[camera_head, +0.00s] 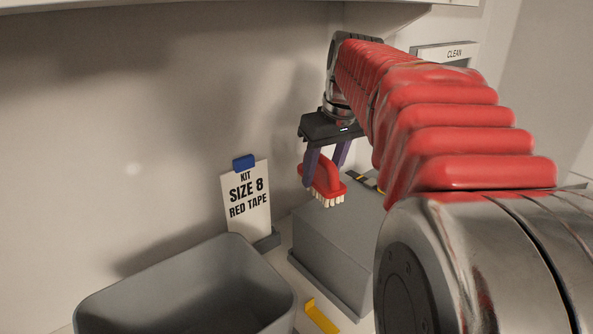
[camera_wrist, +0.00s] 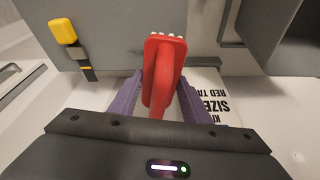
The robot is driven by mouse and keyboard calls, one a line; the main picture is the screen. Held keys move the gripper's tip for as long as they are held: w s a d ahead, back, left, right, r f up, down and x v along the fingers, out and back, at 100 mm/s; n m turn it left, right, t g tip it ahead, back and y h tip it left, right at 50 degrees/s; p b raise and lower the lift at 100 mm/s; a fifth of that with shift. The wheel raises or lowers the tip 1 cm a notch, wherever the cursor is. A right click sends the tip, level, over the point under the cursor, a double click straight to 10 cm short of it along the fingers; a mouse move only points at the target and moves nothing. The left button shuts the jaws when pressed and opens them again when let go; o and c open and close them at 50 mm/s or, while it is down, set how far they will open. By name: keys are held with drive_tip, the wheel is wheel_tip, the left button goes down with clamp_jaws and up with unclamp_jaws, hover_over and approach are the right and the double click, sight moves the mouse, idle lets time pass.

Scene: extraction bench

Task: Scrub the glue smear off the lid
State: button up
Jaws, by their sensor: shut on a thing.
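My gripper (camera_head: 325,170) is shut on a red scrub brush (camera_head: 331,190) with white bristles. The bristles point down in the head view, and the brush is above the grey lidded box (camera_head: 333,250). The brush also shows between the purple fingers in the wrist view (camera_wrist: 162,72). The box's grey lid (camera_head: 357,210) is partly hidden by my arm; its grey surface also shows behind the brush in the wrist view (camera_wrist: 115,32). I cannot make out a glue smear on the part of the lid that shows. Whether the bristles touch the lid is unclear; they look apart from it.
An open grey bin (camera_head: 185,295) stands at the front left. A sign (camera_head: 247,198) reading "KIT SIZE 8 RED TAPE" stands against the wall. A yellow strip (camera_head: 320,317) lies at the front. A yellow-and-black piece (camera_wrist: 64,32) is beside the lid area. A "CLEAN" label (camera_head: 452,55) is behind my arm.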

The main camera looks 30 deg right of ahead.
drive_tip(key=shift+r, duration=1.5)
drive_tip(key=shift+w+f, duration=0.1)
drive_tip(key=shift+f, duration=0.45)
drive_tip(key=shift+f, duration=0.1)
